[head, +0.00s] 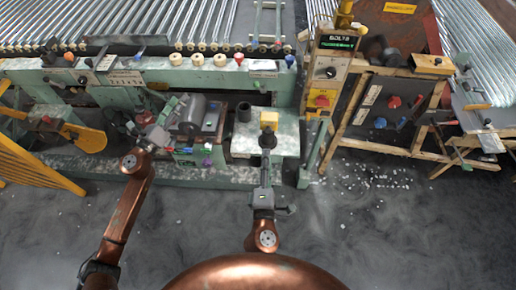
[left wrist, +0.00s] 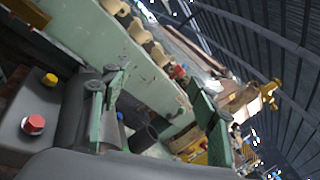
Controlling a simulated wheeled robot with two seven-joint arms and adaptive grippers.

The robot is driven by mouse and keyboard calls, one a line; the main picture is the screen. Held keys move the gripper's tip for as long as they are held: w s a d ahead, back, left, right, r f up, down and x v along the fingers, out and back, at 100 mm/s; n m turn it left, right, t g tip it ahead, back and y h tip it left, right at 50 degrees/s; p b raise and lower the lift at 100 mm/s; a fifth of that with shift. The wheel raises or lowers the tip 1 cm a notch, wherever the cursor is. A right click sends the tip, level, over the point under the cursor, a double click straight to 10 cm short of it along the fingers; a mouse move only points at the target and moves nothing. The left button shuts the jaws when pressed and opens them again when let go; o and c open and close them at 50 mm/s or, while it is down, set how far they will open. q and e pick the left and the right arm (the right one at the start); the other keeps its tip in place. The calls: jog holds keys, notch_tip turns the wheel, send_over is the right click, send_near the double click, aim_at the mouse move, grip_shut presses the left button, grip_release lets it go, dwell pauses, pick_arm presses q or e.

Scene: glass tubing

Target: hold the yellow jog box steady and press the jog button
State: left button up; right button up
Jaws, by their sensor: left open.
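My left gripper (head: 172,112) is well left of the box, by the grey cylindrical machine. In the left wrist view its two green fingers (left wrist: 158,112) are wide apart with nothing gripped between them. A yellow patch (left wrist: 190,140) beyond them may be the jog box. The jog button cannot be made out.
A dark cup (head: 244,111) stands just left of the jog box. The grey machine (head: 190,115) is beside my left gripper. A yellow control post (head: 322,90) with a lit display rises to the right. Open floor (head: 360,240) lies in front, with scattered shards at right.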

pick_arm(q)
jog(key=d+r+m+h, duration=0.1)
jog(key=d+r+m, duration=0.1)
jog(key=d+m, duration=0.3)
jog(key=m+g, duration=0.2)
jog(key=m, duration=0.1)
send_near(265, 139)
jog(key=x, duration=0.5)
jog(key=shift+a+r, duration=0.1)
jog(key=shift+w+d, duration=0.2)
jog(key=shift+d, duration=0.05)
jog(key=shift+x, duration=3.5)
jog(key=shift+c, duration=0.4)
grip_shut()
pick_arm(e)
grip_shut()
